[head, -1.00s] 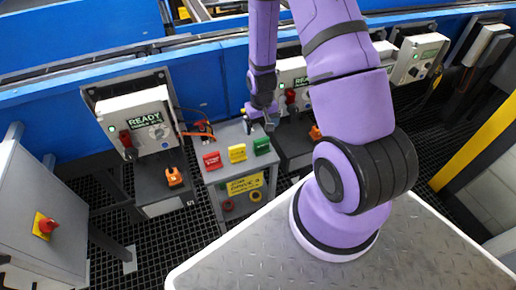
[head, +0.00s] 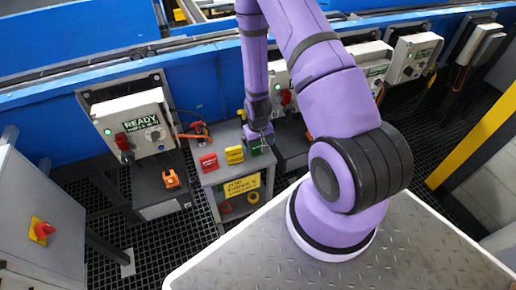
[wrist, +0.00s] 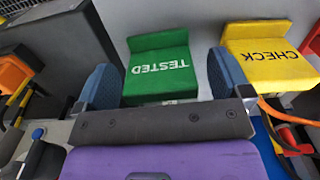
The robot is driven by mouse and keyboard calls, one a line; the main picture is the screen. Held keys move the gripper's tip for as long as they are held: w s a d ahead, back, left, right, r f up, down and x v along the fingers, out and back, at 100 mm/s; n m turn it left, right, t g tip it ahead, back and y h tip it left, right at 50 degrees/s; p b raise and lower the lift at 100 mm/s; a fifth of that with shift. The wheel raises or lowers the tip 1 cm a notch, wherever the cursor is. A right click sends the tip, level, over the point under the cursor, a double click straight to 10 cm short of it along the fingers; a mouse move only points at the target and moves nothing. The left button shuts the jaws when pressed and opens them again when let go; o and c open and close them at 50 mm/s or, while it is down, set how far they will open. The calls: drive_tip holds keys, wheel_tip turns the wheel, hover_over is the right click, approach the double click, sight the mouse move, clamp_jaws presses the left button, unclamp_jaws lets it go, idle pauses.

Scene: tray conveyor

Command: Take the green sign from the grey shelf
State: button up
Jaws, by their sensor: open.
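The green sign (wrist: 158,66), marked TESTED, lies on the grey shelf (head: 215,177). In the head view the green sign (head: 257,148) is mostly hidden behind my gripper (head: 262,140). In the wrist view my gripper (wrist: 163,85) is open, with one blue finger pad on either side of the green sign's near part. The pads look apart from the sign, and nothing is held. A yellow CHECK sign (wrist: 268,55) lies beside it, and a red sign (head: 208,161) stands farther left in the head view.
Red and orange items (head: 197,130) lie at the back of the shelf. A READY control box (head: 135,122) stands to the left. The blue conveyor side (head: 205,75) runs behind. A grey cabinet with a red knob (head: 42,230) stands at far left.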

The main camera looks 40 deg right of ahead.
drive_tip(key=shift+f, duration=0.9)
drive_tip(key=c, duration=1.1)
drive_tip(key=shift+o, duration=0.2)
drive_tip(key=shift+r, duration=0.15)
